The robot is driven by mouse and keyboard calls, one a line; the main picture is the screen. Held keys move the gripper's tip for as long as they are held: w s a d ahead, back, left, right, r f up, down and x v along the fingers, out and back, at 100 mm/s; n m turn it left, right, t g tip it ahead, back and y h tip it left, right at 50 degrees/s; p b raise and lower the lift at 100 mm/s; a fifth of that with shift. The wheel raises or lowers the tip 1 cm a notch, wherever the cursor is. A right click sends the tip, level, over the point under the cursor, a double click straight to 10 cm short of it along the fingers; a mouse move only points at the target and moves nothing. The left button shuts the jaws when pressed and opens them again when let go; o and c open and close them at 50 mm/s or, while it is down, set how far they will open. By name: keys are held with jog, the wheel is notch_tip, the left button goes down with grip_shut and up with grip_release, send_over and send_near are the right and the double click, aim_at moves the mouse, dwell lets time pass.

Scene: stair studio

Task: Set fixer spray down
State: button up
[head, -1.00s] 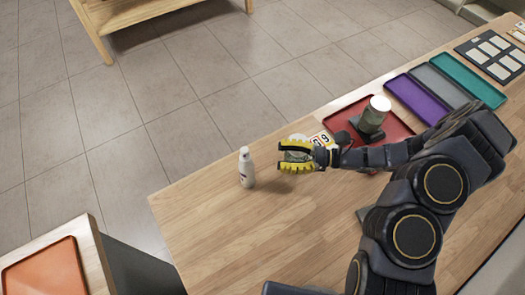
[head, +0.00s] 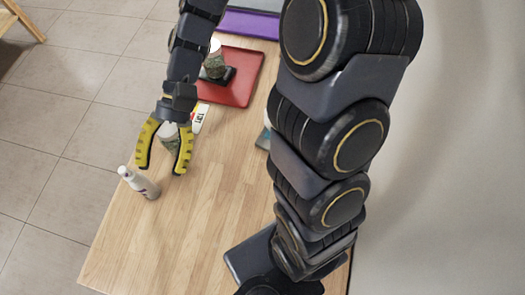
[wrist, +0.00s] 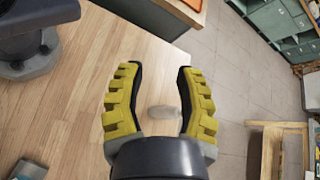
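My gripper (head: 163,172) points down over the wooden table with its yellow fingers spread. A grey-green can with a white top (head: 168,137) shows between the fingers, apparently standing on the table. In the wrist view a pale oval (wrist: 163,112) lies between the fingers, with gaps at the sides. It looks like the can's top, but I cannot be sure. I cannot read which container is the fixer spray.
A white card or pack with print (head: 199,119) lies beside the can. A red tray (head: 240,85) further back holds another white-capped can (head: 214,62) and a dark object. A purple tray (head: 250,24) lies beyond. The table's front middle (head: 195,225) is clear.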

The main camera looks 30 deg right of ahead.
jog(key=s+d+r+n+t+h, duration=0.4)
jog(key=s+d+t+h, duration=0.2)
jog(key=s+d+h, duration=0.3)
jog(key=d, duration=0.3)
jog(key=shift+s+d+r, duration=0.15)
jog(key=shift+d, duration=0.05)
dwell(0.7)
